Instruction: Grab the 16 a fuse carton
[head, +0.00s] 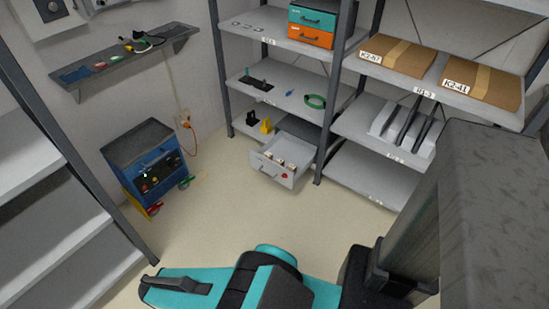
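An open grey drawer (272,173) juts out low from the shelf unit at the back. Several small pale and brownish boxes (281,162) lie in it, with a red spot on its front. Their print is too small to read, so I cannot tell whether any is the 16 A fuse carton. My teal and black arm crosses the bottom of the head view, well in front of the drawer and apart from it. A dark part at its left end (178,286) may belong to my gripper. Its fingertips cannot be made out, and no held object shows.
A blue cart (147,155) with a dark top stands at the left, tools at its side. A grey shelf rack (45,215) edges the near left. Cardboard boxes (397,55) sit on the right shelves. A cable hangs from the wall. The floor (225,220) before the drawer is clear.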

